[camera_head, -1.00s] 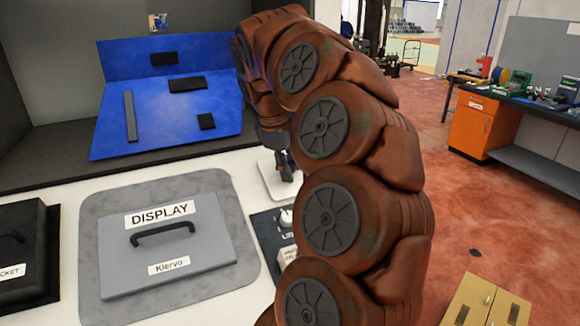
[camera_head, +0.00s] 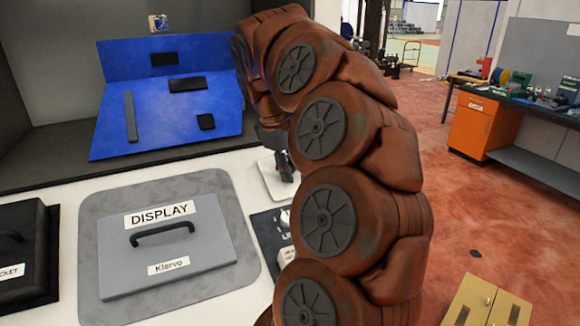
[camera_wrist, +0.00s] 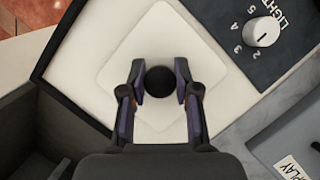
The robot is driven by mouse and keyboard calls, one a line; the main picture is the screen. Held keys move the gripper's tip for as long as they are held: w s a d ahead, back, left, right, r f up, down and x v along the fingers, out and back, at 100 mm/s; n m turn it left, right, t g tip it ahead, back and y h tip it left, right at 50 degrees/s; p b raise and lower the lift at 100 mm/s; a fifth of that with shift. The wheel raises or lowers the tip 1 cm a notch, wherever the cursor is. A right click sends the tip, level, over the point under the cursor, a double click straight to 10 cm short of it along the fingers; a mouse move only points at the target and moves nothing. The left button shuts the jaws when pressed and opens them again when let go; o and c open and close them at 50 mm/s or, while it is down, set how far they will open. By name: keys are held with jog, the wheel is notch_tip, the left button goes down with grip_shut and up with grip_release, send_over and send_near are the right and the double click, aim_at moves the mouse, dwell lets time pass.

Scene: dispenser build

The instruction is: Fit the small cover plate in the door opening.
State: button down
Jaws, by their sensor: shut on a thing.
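My gripper (camera_wrist: 160,84) is shut on a round black knob (camera_wrist: 160,82). The knob is at the middle of a pale plate (camera_wrist: 160,28) with rounded corners, which looks like the cover plate. It also shows in the head view (camera_head: 269,182), low over or on the white worktop; I cannot tell if it touches. I cannot tell which of these are openings, nor which is the door opening. My arm hides part of the area right of the panel.
A grey DISPLAY cover (camera_head: 165,265) with a handle lies in front on the worktop. A dark LIGHT panel with a white dial (camera_wrist: 262,32) is right beside the plate. A black handled box (camera_head: 22,250) stands at the left. Bare worktop shows behind the DISPLAY cover.

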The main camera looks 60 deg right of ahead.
jog(key=shift+w+f, duration=0.1)
jog(key=shift+f, duration=0.25)
dwell(0.5)
dwell(0.3)
jog(key=c, duration=0.8)
grip_release()
jog(key=shift+o, duration=0.4)
jog(key=o, duration=0.4)
jog(key=shift+o, duration=0.2)
jog(key=shift+r, duration=0.2)
jog(key=shift+p+v, duration=0.95)
jog(key=shift+v, duration=1.9)
